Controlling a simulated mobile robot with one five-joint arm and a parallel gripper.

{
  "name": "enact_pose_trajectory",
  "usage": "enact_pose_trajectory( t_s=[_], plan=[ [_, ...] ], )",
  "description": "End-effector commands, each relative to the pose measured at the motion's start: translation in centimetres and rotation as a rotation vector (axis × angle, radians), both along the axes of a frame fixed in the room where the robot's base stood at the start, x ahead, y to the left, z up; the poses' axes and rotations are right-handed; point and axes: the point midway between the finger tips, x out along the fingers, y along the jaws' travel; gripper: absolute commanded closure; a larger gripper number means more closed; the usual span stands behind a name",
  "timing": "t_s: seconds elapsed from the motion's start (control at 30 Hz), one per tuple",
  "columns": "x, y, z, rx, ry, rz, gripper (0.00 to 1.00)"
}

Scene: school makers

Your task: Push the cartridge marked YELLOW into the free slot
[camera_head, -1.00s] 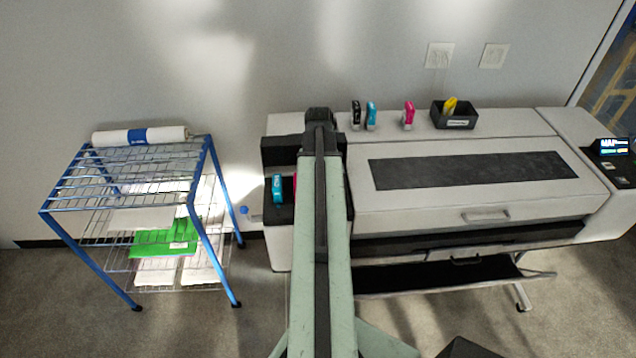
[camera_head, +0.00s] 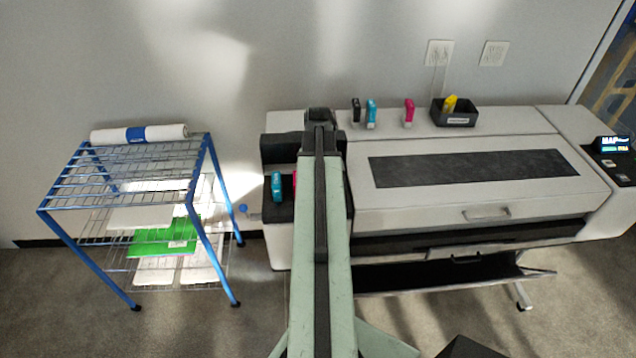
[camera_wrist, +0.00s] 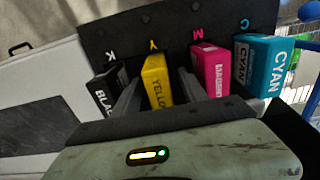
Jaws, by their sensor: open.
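In the wrist view the cartridge marked YELLOW (camera_wrist: 157,80) stands upright below the letter Y, between the black and magenta cartridges. My gripper (camera_wrist: 158,95) is open, with one finger on each side of the yellow cartridge; whether they touch it I cannot tell. The cartridge's lower part and the slot under it are hidden by my gripper body. How deep it sits does not show. The dark slot panel (camera_wrist: 185,20) carries the letters K, Y, M and C. In the head view my arm hides my gripper and the yellow cartridge at the slots.
The black (camera_wrist: 107,92), magenta (camera_wrist: 210,70) and cyan (camera_wrist: 262,65) cartridges stand at K, M and C. On the printer top (camera_head: 300,122) are other black, cyan and magenta cartridges and a dark bin (camera_head: 455,119) holding a yellow item. A blue wire rack (camera_head: 207,160) stands left.

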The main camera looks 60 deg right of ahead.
Motion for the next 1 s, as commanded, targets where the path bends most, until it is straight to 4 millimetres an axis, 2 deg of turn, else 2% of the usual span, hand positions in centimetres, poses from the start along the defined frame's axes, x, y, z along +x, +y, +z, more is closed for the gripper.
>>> enact_pose_trajectory(
  t_s=[0.17, 0.4, 0.5, 0.87, 0.93, 1.0],
  plan=[
    [0.0, 0.0, 2.3, 0.000, 0.000, 0.000, 0.49],
    [0.0, 0.0, 6.7, 0.000, 0.000, 0.001, 0.49],
    [0.0, 0.0, 7.8, 0.000, 0.000, 0.001, 0.49],
    [0.1, 0.1, 7.7, 0.000, 0.000, 0.002, 0.49],
    [1.1, 0.8, 7.6, -0.001, -0.001, 0.022, 0.49],
    [3.6, 2.8, 7.7, -0.004, -0.003, 0.072, 0.49]
  ],
)
